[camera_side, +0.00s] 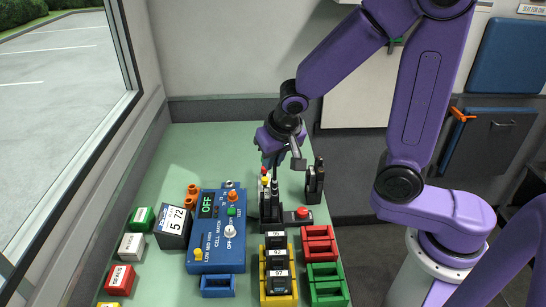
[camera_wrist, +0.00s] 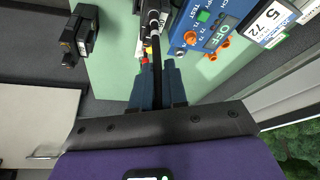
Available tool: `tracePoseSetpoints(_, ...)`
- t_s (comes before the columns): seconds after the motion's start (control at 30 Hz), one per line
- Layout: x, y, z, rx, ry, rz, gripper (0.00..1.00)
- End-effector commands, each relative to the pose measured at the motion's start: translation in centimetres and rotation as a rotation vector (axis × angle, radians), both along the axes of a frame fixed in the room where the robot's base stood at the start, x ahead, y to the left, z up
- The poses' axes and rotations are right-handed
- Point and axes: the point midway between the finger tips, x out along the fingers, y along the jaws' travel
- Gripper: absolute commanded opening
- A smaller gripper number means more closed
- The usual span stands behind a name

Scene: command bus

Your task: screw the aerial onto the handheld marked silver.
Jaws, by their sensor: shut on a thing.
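My gripper (camera_side: 272,160) points down over the back of the green bench. In the wrist view its two blue fingers (camera_wrist: 158,92) are shut on a thin black aerial (camera_wrist: 156,62). The aerial's far end lies close to a silver-tipped fitting (camera_wrist: 153,17) on a dark body; I cannot tell whether they touch. A black stand with upright dark pieces (camera_side: 268,208) is below my gripper. A black handheld (camera_side: 315,182) stands to its right and also shows in the wrist view (camera_wrist: 82,32). I cannot read a silver mark on any handheld.
A blue test box (camera_side: 215,250) reading OFF is left of the stand, beside a black box marked 5 72 (camera_side: 174,228). A yellow tray (camera_side: 279,299) holds numbered black packs. Red (camera_side: 319,246) and green trays (camera_side: 327,285) stand right of it. A red knob (camera_side: 303,213) is near the stand.

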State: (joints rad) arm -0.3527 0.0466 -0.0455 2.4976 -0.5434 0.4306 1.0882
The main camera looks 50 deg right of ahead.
Motion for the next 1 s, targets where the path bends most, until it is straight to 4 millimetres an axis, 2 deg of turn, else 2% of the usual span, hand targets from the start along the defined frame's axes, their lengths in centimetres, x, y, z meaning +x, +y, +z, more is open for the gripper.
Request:
tracePoseSetpoints(0.33, 0.00, 0.01, -0.02, 0.000, 0.000, -0.001, 0.00)
tracePoseSetpoints(0.4, -0.01, 0.00, -0.01, 0.000, 0.000, -0.001, 0.29)
tracePoseSetpoints(0.43, -0.01, 0.00, -0.01, 0.000, 0.000, -0.001, 0.39)
tracePoseSetpoints(0.47, -0.01, 0.00, -0.01, 0.000, 0.000, -0.001, 0.43)
tracePoseSetpoints(0.67, 0.00, -0.01, -0.01, 0.000, 0.000, -0.001, 0.43)
tracePoseSetpoints(0.7, 0.00, -0.01, -0.01, 0.000, 0.000, -0.001, 0.56)
tracePoseSetpoints(0.73, 0.00, -0.01, -0.01, 0.000, 0.000, -0.001, 0.60)
tracePoseSetpoints(1.0, 0.00, -0.01, -0.01, 0.000, 0.000, -0.001, 0.60)
